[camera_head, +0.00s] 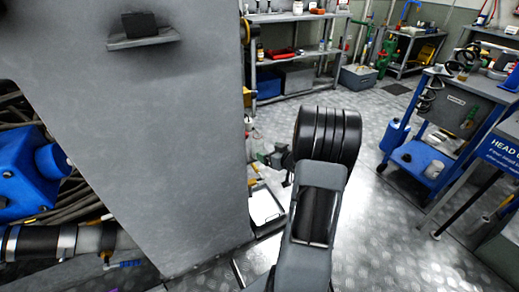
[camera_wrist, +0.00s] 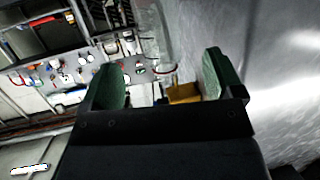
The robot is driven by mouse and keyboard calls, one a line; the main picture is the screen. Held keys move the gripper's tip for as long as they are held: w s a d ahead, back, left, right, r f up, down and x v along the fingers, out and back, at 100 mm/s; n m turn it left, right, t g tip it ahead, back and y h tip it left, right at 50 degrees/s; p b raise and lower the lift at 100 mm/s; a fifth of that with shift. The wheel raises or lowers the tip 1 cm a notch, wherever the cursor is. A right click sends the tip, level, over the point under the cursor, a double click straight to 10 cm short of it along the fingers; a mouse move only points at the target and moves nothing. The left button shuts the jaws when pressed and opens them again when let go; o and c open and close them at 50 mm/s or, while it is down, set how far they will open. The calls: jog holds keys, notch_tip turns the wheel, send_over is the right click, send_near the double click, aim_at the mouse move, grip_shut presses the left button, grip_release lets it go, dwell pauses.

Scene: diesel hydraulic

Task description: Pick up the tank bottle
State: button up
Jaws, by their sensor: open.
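I cannot tell for certain which thing is the tank bottle. In the wrist view a pale, see-through shape (camera_wrist: 156,38) shows beyond the gap between my fingers and may be a bottle. My gripper (camera_wrist: 161,78) is open, its two green-padded fingers wide apart with nothing held between them. In the head view my dark arm covers the middle and hides the gripper. A blue jug-like container (camera_head: 394,135) stands at the left side of the blue cart at the right.
A grey metal panel (camera_head: 150,130) fills the left. A shelf rack (camera_head: 300,55) stands at the back. The blue cart (camera_head: 440,190) with a white container (camera_head: 434,169) is at the right. A yellow thing (camera_wrist: 184,93) lies beyond my fingers. Metal floor between arm and cart is clear.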

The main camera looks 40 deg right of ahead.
aim_at(262, 148)
jog(key=x, duration=0.3)
jog(key=shift+w+a+b, duration=0.1)
jog(key=shift+b, duration=0.2)
jog(key=b+x, duration=0.1)
jog(key=x, duration=0.1)
jog(key=b+x, duration=0.1)
jog(key=x, duration=0.1)
jog(key=shift+f, duration=0.25)
jog(key=shift+w, duration=0.5)
jog(key=c, duration=1)
